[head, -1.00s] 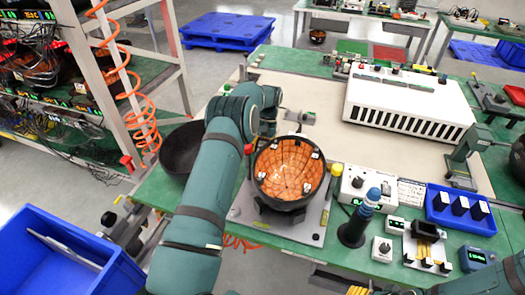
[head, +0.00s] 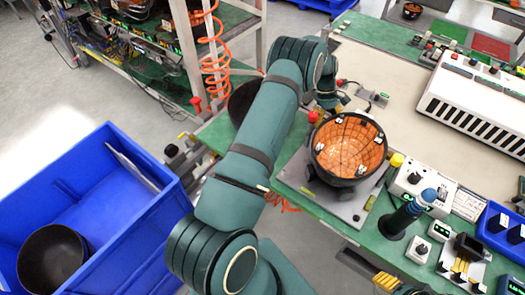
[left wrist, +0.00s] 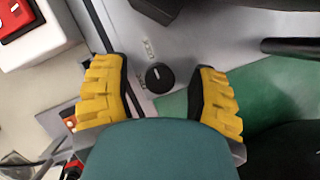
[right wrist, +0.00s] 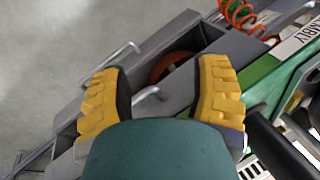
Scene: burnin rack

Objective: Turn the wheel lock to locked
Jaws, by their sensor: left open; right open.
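A round black knob (left wrist: 158,77) with a pale pointer line sits on a grey plate in the left wrist view. Small markings lie beside it; I cannot read its setting surely, nor tell for certain that it is the wheel lock. My left gripper (left wrist: 162,67) is open, with its yellow fingers either side of the knob and a gap on each side. In the head view its fingers are hidden behind my arm. My right gripper (right wrist: 163,67) is open and empty, over a grey open frame (right wrist: 195,48) with a bent metal handle (right wrist: 150,95). Its yellow finger shows at the head view's bottom edge.
A black bowl with an orange lining (head: 348,148) stands on a grey plate by the bench's front edge. A blue bin (head: 140,215) holding a dark bowl (head: 52,258) is at left. A red button (left wrist: 16,18) is near my left gripper.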

